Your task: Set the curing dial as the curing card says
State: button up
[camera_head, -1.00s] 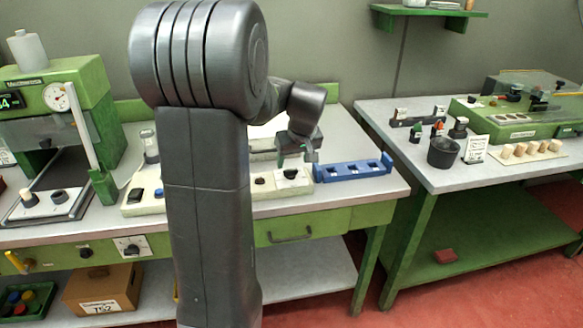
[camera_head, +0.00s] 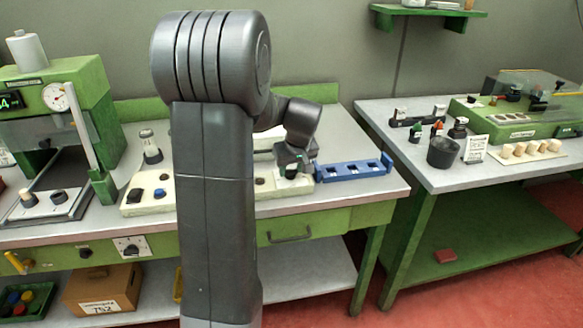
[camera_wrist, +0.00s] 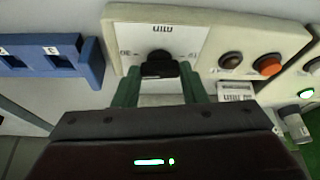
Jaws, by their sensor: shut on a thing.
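My gripper (camera_wrist: 160,82) is low at the cream panel (camera_wrist: 285,40), its green fingers shut on a black dial knob (camera_wrist: 158,63). The knob sits on a white dial plate (camera_wrist: 185,38) with upside-down markings. The knob's pointer and exact setting are too hard to read. In the head view my gripper (camera_head: 291,170) is over the right end of the panel, hiding most of the dial. A small printed card (camera_wrist: 236,90) is partly seen beside the panel in the wrist view; its text is unreadable. I cannot tell whether it is the curing card.
A blue slotted rack (camera_head: 352,171) stands just right of the panel. Another dial (camera_head: 132,247) is on the bench front. A card (camera_head: 475,149) and a dark cup (camera_head: 443,153) stand on the right table.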

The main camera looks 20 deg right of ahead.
jog(key=shift+a+m+g+h, duration=0.15)
jog(key=shift+m+h, duration=0.2)
jog(key=shift+m, duration=0.65)
jog(key=shift+m+g+h, duration=0.15)
jog(key=shift+m+h, duration=0.2)
jog(key=shift+m, duration=0.65)
jog(key=o, duration=1)
jog(key=v, duration=1.3)
jog(key=shift+s+r, duration=0.2)
jog(key=shift+r, duration=0.15)
jog(key=shift+a, duration=0.1)
